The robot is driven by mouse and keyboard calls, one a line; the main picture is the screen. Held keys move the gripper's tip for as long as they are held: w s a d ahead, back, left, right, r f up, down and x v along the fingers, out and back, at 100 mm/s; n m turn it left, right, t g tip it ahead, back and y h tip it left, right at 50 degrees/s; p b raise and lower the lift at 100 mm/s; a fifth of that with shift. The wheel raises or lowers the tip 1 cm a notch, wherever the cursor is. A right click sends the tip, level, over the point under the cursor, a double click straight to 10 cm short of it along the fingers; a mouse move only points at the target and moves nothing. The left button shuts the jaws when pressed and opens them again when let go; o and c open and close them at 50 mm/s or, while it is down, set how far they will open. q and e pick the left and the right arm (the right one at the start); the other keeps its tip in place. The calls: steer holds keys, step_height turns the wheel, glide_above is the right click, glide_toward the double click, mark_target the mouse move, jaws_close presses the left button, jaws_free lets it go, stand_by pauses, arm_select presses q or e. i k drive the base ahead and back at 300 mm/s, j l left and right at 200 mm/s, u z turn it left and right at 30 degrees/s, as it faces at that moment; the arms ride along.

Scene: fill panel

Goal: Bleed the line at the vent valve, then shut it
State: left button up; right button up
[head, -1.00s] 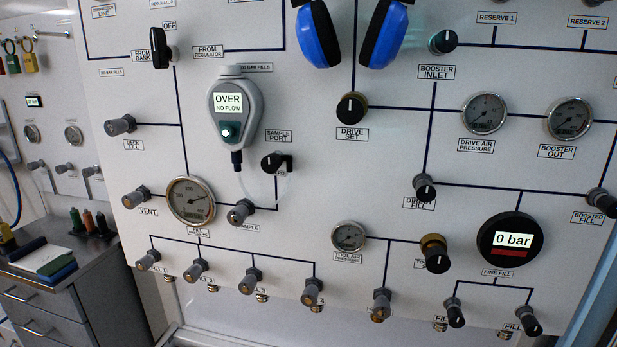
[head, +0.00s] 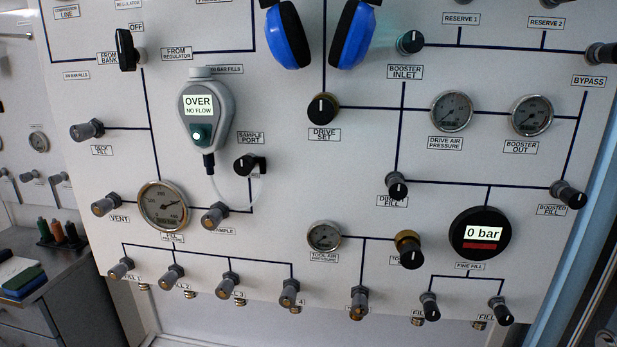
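The vent valve (head: 106,205) is a grey knob with a brass-coloured end on the left side of the panel, just above the VENT label (head: 120,218). A line joins it to the round fill pressure gauge (head: 162,206) on its right. The gauge's needle shows, but its scale is too small to read. From the knob alone I cannot tell whether the valve is open or shut. Neither of my grippers is in view.
A grey handheld meter (head: 205,115) on the panel reads "OVER NO FLOW", with a tube to the sample port. Blue ear defenders (head: 288,35) hang at the top. A digital gauge (head: 484,235) reads 0 bar. A cabinet (head: 40,300) stands at lower left.

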mark_target(99, 208)
steer(key=u, duration=1.25)
